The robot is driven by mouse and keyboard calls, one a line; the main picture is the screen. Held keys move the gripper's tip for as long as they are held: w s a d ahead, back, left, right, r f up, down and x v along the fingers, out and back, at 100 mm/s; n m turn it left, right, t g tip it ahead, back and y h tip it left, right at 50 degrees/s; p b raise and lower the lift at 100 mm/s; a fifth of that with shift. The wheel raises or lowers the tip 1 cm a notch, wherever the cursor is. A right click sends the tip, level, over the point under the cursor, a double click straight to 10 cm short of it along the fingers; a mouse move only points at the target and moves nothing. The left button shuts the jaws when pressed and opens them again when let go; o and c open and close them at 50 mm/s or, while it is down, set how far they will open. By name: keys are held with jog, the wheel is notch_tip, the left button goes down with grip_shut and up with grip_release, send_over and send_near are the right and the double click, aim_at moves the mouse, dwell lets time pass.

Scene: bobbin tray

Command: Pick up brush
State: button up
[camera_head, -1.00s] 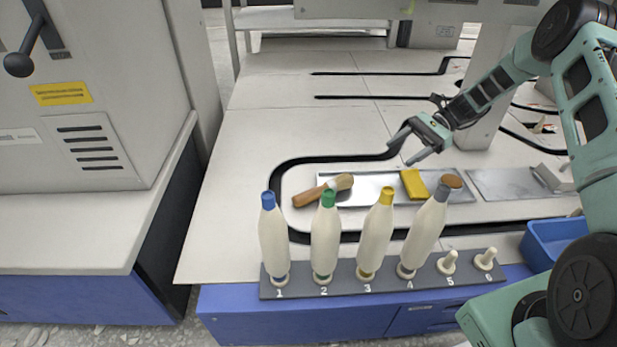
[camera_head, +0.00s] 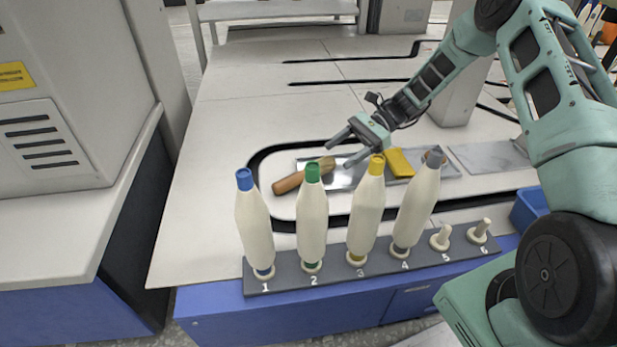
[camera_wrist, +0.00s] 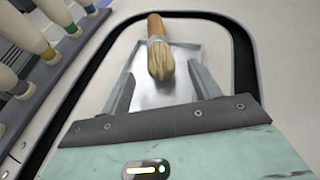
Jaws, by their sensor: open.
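The brush (camera_head: 303,176) has a brown wooden handle and pale bristles. In the head view its bristle end lies over the left end of a metal tray (camera_head: 345,178), and its handle points left past the tray's edge. My gripper (camera_head: 338,149) is open, above and to the right of the brush. In the wrist view the brush (camera_wrist: 160,55) lies ahead of my gripper (camera_wrist: 160,82), with the bristles toward me and the handle pointing away. The bristle end shows between the two open fingers. I cannot tell the exact height gap.
Several bobbins, among them a green-topped one (camera_head: 312,220), stand upright on a numbered rack (camera_head: 330,277) in front of the brush. A yellow block (camera_head: 399,162) lies on the tray to the right. A blue bin (camera_head: 528,208) is at the right.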

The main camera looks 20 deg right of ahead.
aim_at(326, 163)
jog(key=b+x, duration=0.3)
jog(key=x, duration=0.2)
jog(key=shift+s+a+f, duration=0.1)
jog(key=shift+a+f, duration=0.1)
jog(key=shift+a, duration=0.1)
jog(key=c, duration=1.2)
jog(key=shift+o, duration=0.2)
jog(key=shift+r, duration=0.1)
